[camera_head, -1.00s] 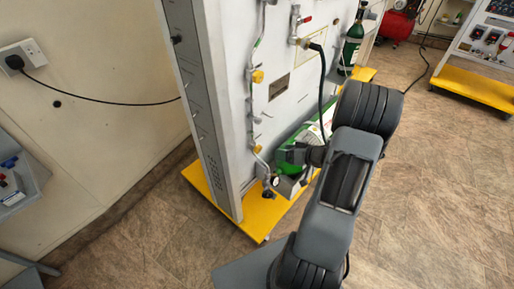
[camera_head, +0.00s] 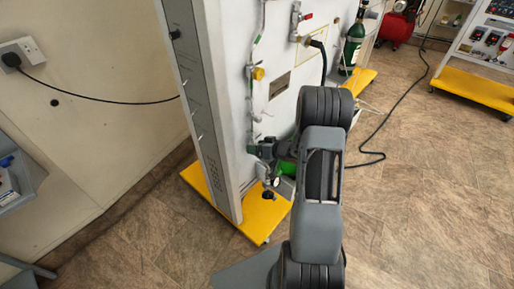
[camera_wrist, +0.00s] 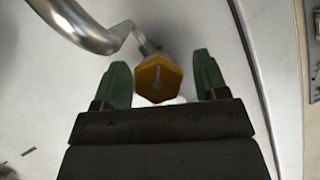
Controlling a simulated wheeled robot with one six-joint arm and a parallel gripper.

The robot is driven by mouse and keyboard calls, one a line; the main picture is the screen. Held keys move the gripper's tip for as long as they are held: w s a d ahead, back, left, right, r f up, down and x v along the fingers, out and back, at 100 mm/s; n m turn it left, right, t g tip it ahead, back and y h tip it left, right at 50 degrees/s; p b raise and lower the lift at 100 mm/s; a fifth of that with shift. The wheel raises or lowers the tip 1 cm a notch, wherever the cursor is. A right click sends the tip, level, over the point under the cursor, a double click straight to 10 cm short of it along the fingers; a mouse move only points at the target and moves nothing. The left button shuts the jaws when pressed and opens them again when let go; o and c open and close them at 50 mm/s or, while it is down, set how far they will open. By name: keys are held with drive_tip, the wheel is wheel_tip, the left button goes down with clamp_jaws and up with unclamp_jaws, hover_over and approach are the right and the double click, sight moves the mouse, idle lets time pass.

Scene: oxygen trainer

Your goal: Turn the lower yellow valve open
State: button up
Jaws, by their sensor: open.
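The lower yellow valve (camera_wrist: 158,80) shows in the wrist view as a yellow faceted knob with a pale mark on its face. It sits on a metal pipe (camera_wrist: 88,27) against the pale panel. My gripper (camera_wrist: 161,76) is open, with one green fingertip on each side of the knob. A gap shows on both sides, so neither finger appears to touch it. In the head view my gripper (camera_head: 256,149) is at the lower pipe and hides this valve. The upper yellow valve (camera_head: 258,73) is in plain sight above it.
The panel stands on a yellow base (camera_head: 258,214). A red-handled valve (camera_head: 305,17), a black hose (camera_head: 323,62) and a green cylinder (camera_head: 353,45) are on its right part. A black cable (camera_head: 385,140) lies on the floor. The floor at right is mostly open.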

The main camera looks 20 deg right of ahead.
drive_tip(key=shift+c, duration=0.2)
drive_tip(key=c, duration=0.9)
drive_tip(key=n+t+h+b, duration=0.1)
drive_tip(key=n+h+b, duration=0.1)
drive_tip(key=n, duration=0.1)
drive_tip(key=shift+f+b, duration=0.15)
drive_tip(key=shift+b, duration=0.25)
drive_tip(key=n+h+b, duration=0.1)
drive_tip(key=n+b, duration=0.1)
drive_tip(key=b, duration=0.1)
drive_tip(key=shift+a, duration=0.1)
drive_tip(key=shift+r+t+h, duration=0.2)
drive_tip(key=shift+t+h, duration=0.1)
drive_tip(key=shift+t, duration=0.1)
